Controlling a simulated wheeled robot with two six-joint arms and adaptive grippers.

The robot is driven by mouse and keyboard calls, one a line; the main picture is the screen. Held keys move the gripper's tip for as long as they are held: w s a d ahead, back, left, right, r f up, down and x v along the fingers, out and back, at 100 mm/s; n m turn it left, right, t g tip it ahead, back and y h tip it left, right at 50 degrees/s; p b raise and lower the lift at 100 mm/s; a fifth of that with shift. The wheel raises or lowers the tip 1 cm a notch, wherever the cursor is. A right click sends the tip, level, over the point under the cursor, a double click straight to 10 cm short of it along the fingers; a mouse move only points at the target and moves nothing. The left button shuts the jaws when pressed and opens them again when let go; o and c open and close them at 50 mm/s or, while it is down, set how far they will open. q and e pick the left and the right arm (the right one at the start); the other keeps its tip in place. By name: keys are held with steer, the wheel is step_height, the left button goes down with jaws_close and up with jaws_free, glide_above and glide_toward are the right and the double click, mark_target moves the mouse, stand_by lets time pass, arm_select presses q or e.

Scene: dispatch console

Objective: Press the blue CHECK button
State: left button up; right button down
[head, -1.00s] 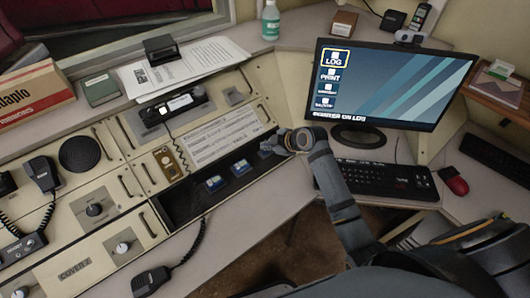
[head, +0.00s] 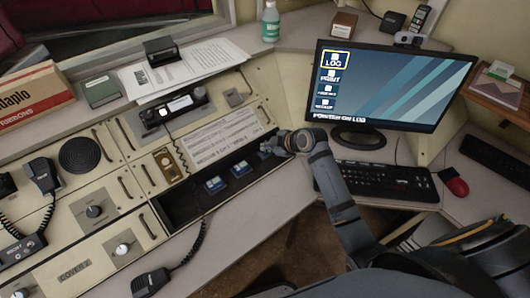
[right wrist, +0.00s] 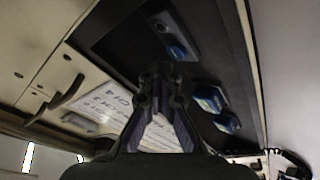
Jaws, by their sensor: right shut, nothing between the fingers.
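Several blue-lit buttons sit in a dark recessed strip (head: 182,207) of the console. In the head view I see a lower button (head: 214,185) and a middle button (head: 241,169); their labels are too small to read. My right gripper (head: 267,150) is over the strip's upper right end and hides what lies there. In the right wrist view its shut, empty fingers (right wrist: 155,76) point at the strip, just beside one button (right wrist: 177,47). Two more buttons (right wrist: 209,97) (right wrist: 228,123) lie to the right. I cannot tell which one is CHECK, or whether the fingers touch anything. My left gripper is not in view.
A monitor (head: 400,85) with LOG outlined stands behind my right arm, with a keyboard (head: 385,182) and red mouse (head: 457,187) before it. A hand microphone (head: 151,283) with a coiled cord lies on the near ledge. Knobs and handles stick out of the console at left.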

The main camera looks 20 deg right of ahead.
steer(key=shift+f, duration=0.4)
steer(key=shift+f+b, duration=0.3)
steer(key=shift+f, duration=0.15)
stand_by(0.8)
steer(key=shift+r+p, duration=0.85)
step_height(320, 180, up, 5)
steer(key=p, duration=0.5)
steer(key=shift+r, duration=0.1)
stand_by(0.6)
